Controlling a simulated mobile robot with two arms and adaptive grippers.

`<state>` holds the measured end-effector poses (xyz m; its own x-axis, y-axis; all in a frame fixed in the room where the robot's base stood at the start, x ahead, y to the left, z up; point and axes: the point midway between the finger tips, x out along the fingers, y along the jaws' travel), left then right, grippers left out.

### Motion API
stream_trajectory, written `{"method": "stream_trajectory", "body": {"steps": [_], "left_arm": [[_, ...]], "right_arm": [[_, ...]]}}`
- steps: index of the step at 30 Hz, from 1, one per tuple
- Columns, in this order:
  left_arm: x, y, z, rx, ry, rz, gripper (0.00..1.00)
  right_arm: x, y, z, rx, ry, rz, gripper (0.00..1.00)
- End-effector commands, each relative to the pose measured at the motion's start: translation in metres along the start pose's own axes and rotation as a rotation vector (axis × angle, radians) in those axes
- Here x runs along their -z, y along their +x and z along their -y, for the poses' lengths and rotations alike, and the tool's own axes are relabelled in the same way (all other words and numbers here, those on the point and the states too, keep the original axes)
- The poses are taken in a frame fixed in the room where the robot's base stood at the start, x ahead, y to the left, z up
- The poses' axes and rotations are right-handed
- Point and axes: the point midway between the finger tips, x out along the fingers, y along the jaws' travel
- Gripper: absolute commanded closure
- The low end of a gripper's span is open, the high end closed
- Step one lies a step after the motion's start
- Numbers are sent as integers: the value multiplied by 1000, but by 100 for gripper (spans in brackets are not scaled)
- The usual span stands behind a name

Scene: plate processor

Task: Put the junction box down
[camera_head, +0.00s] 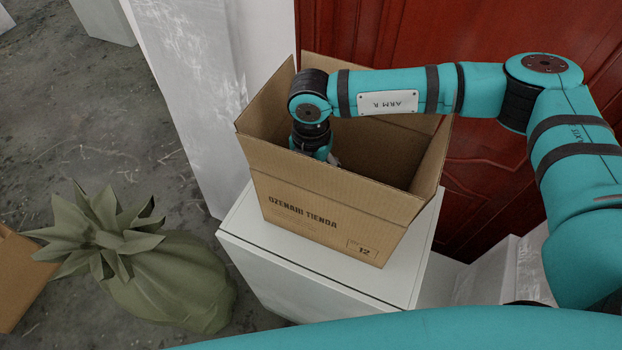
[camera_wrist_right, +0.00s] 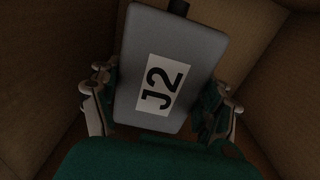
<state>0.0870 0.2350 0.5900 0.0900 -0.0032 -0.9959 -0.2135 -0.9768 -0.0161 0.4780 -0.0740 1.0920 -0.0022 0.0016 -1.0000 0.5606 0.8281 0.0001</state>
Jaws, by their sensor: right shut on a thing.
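I cannot tell whether the junction box touches the carton floor. My left gripper is not in view.
The carton stands on a white pedestal (camera_head: 290,262). A green pineapple-shaped object (camera_head: 170,280) lies on the floor at left, beside another brown box (camera_head: 15,275). A white column (camera_head: 185,90) and a red panelled door (camera_head: 480,180) stand behind the carton.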

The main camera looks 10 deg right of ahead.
Motion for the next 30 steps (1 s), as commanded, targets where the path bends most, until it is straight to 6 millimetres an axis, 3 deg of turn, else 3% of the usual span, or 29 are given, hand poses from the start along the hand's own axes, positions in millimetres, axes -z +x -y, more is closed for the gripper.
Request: {"method": "stream_trajectory", "body": {"steps": [5, 13, 25, 26, 30], "left_arm": [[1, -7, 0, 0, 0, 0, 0], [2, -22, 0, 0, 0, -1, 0], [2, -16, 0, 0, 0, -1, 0], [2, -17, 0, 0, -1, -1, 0], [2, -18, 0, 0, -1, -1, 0]], "right_arm": [[0, 11, -1, -1, 0, 0, 77], [0, 46, -1, -1, -1, 1, 77], [-1, 54, -1, -2, 0, 1, 77], [0, 54, 0, -1, 0, 1, 21], [0, 53, 0, 0, 0, 1, 3]]}}
